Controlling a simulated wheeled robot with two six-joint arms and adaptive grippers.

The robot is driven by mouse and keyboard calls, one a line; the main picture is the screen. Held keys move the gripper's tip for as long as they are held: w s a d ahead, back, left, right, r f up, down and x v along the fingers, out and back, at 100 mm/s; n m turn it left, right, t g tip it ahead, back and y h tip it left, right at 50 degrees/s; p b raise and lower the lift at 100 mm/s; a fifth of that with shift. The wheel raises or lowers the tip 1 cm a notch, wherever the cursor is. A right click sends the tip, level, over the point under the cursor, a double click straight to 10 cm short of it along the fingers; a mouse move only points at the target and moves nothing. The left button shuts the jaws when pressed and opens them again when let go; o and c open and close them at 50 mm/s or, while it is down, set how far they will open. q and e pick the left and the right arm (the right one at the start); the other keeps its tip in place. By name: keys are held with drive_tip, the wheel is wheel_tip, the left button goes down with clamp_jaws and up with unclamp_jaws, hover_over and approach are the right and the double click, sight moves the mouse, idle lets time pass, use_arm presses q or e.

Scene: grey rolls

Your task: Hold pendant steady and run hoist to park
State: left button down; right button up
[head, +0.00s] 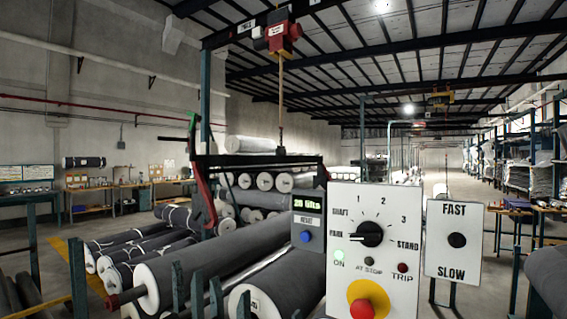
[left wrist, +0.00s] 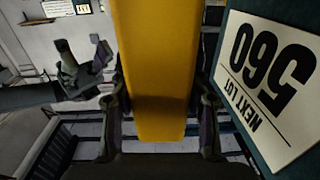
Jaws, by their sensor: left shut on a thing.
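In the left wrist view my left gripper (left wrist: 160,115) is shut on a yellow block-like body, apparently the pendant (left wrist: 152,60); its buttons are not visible. A dark gripper, apparently my right gripper (left wrist: 84,62), stands apart at left with its fingers spread and empty. Neither gripper shows in the head view. There the red hoist (head: 277,36) hangs from an overhead beam, its line running down to a dark spreader beam (head: 255,160). The black selector knob (head: 370,234) on the white panel (head: 400,275) appears turned toward PARK. The green ON lamp (head: 356,255) is lit.
A red stop button (head: 361,308) sits low on the panel. A FAST/SLOW plate (head: 455,215) is to its right, a small display (head: 307,203) to its left. Large grey rolls (head: 195,270) fill the lower left. A white "560 NEXT LOT" card (left wrist: 265,80) is beside the pendant.

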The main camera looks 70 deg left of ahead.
clamp_jaws()
idle(1.1)
